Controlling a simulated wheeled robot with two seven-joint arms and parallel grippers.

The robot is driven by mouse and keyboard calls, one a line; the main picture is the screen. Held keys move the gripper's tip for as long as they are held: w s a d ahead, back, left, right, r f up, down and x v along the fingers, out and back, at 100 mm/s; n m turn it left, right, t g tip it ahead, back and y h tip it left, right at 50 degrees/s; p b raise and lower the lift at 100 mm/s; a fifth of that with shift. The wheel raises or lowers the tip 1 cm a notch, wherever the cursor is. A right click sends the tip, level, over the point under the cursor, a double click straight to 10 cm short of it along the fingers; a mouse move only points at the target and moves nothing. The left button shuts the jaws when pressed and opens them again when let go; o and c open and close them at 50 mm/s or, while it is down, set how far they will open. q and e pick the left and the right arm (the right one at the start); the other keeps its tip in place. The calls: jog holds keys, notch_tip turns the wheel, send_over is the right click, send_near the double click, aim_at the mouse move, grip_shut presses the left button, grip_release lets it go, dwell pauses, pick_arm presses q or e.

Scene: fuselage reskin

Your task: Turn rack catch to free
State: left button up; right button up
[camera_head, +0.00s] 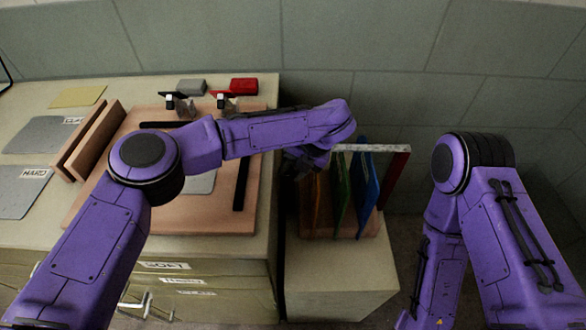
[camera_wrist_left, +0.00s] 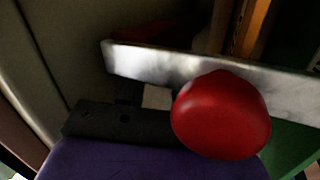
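The rack (camera_head: 340,228) stands on a low pale block right of the table, with several coloured panels upright in it. A grey metal bar (camera_head: 370,148) runs across its top, and it also shows close up in the left wrist view (camera_wrist_left: 150,63). A round red knob (camera_wrist_left: 220,115) sits in front of the bar in that view and looks like the catch's handle. My left gripper (camera_head: 298,166) is at the rack's left upper side, partly hidden by my own wrist. Its dark part (camera_wrist_left: 115,122) shows left of the knob. I cannot tell whether its fingers touch the knob. My right gripper is out of view.
The table (camera_head: 250,252) holds a wooden board (camera_head: 215,222), grey and yellow sheets, two wooden strips and small clamps. Labelled drawers (camera_head: 165,265) are below. A tiled wall (camera_head: 380,40) stands behind. Floor lies open right of the rack, near my right arm.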

pick_arm(q)
jog(key=shift+h, duration=0.6)
jog(key=o, duration=0.8)
jog(key=shift+c, duration=0.2)
jog(key=shift+r, duration=0.1)
jog(key=b+v, duration=0.1)
jog(key=v, duration=0.9)
jog(key=shift+d+r, duration=0.2)
jog(key=shift+s, duration=0.1)
